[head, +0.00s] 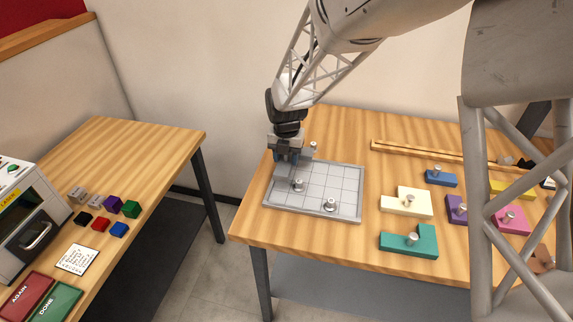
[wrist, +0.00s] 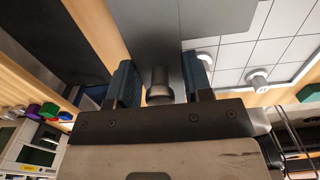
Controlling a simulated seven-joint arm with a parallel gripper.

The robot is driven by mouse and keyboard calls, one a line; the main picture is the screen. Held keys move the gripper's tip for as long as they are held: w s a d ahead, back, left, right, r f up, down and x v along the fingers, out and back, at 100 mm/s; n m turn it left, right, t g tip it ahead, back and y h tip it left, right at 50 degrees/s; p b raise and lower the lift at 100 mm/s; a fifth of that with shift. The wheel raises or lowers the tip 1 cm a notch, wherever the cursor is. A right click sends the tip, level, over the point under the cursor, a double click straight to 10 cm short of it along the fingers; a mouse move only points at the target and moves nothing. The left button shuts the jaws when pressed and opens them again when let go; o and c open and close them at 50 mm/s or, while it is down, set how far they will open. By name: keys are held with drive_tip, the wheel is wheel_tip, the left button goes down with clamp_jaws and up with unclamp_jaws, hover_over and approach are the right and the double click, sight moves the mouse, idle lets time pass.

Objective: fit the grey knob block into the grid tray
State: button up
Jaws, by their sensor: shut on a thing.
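My gripper (head: 288,155) is over the back left corner of the light grey grid tray (head: 345,171). In the wrist view my gripper (wrist: 160,77) has its blue fingers on either side of a grey knob (wrist: 159,88), shut on it. The flat grey block (wrist: 215,17) belonging to that knob extends beyond the fingers. In the head view the fingers mostly hide this block; I cannot tell whether it touches the tray. Two knobs, (head: 298,184) and (head: 330,204), stand within the tray area. Another small knob (head: 313,145) shows just right of the fingers.
Right of the tray lie cream (head: 406,202), teal (head: 409,244), blue (head: 440,178), purple (head: 456,209) and pink (head: 511,219) knob blocks. A wooden strip (head: 430,153) runs along the back. A second table (head: 150,140) with small cubes stands left, across a gap.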

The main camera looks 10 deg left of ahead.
sight(286, 159)
drive_tip(key=shift+f, duration=1.75)
drive_tip(key=shift+f, duration=0.1)
drive_tip(key=o, duration=1)
wheel_tip(286, 159, up, 12)
drive_tip(key=shift+r, duration=0.1)
